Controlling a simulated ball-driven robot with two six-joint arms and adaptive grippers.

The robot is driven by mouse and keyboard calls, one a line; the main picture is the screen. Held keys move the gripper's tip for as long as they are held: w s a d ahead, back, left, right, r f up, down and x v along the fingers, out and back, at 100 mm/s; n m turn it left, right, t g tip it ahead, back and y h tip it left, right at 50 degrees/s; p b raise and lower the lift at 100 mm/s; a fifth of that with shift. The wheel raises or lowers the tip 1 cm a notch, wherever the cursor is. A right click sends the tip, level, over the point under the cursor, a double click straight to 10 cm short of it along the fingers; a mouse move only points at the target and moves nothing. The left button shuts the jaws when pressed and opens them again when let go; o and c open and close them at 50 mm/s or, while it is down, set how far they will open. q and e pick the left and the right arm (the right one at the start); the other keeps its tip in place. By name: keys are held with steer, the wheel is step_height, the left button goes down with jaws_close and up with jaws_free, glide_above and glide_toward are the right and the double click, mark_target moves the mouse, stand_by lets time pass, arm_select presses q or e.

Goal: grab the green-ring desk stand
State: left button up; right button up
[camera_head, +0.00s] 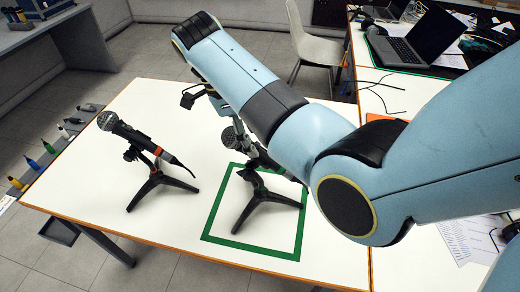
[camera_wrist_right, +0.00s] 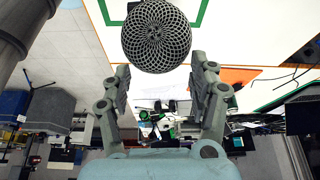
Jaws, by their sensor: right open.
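A black tripod desk stand (camera_head: 262,197) with a microphone stands inside a green square outline on the white table. My right arm covers part of it, and I cannot make out a green ring on it. Its mesh microphone head (camera_head: 229,137) shows beside my right gripper (camera_head: 237,124). In the right wrist view, a round mesh head (camera_wrist_right: 157,36) lies just ahead of the open, empty fingers (camera_wrist_right: 163,78). A second stand (camera_head: 152,186), with an orange ring and a tilted microphone, stands to the left. My left gripper is out of view.
The green square outline (camera_head: 212,218) marks the white table (camera_head: 110,175). A laptop (camera_head: 415,45) and papers lie on the far right desk. A pale chair (camera_head: 312,45) stands behind.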

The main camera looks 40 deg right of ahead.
steer(key=shift+p+x, duration=0.3)
steer(key=shift+x, duration=0.6)
steer(key=shift+s+d+f, duration=0.15)
steer(key=shift+f, duration=0.3)
jaws_close()
